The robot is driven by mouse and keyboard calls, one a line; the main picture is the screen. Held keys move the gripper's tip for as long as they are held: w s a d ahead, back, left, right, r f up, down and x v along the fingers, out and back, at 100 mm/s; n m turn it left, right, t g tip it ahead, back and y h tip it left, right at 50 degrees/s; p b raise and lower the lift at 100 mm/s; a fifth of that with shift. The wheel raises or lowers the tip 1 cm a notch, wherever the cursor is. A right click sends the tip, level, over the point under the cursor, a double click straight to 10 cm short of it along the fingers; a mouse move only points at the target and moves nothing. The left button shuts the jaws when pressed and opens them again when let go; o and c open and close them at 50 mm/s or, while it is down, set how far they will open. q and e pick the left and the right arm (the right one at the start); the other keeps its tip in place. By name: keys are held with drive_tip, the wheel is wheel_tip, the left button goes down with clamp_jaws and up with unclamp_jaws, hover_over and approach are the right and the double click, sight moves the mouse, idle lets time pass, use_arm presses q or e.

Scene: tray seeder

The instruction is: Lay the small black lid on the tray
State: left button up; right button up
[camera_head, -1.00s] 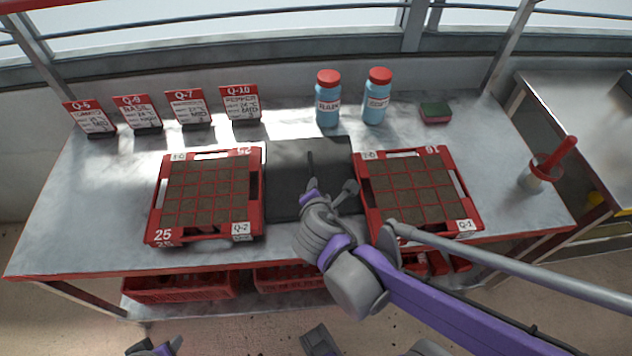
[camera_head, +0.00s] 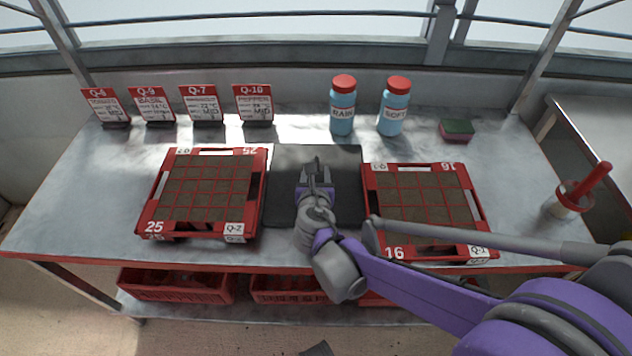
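The black lid (camera_head: 285,206) is a flat dark square lying on the bench between two red seed trays. A thin dark upright handle rises from its middle. My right gripper (camera_head: 316,178) is over the lid, its fingers apart on either side of the handle; contact cannot be made out. The left tray (camera_head: 148,211), marked 25 and Q-Z, and the right tray (camera_head: 483,213), marked 16 and Q-1, both hold soil-filled cells without a cover. My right forearm passes over the right tray's front edge.
Several label stands, one of them Q-10 (camera_head: 255,104), line the back left. The blue RAIN bottle (camera_head: 343,112), the SOFT bottle (camera_head: 394,113) and a sponge (camera_head: 457,130) stand behind the right tray. A red-handled tool in a pot (camera_head: 572,196) is at the right edge. Red crates (camera_head: 178,287) sit below.

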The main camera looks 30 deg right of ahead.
drive_tip(key=b+x, duration=0.1)
drive_tip(key=x, duration=0.3)
drive_tip(key=shift+w+d, duration=0.1)
drive_tip(key=shift+w, duration=0.05)
clamp_jaws()
idle(1.2)
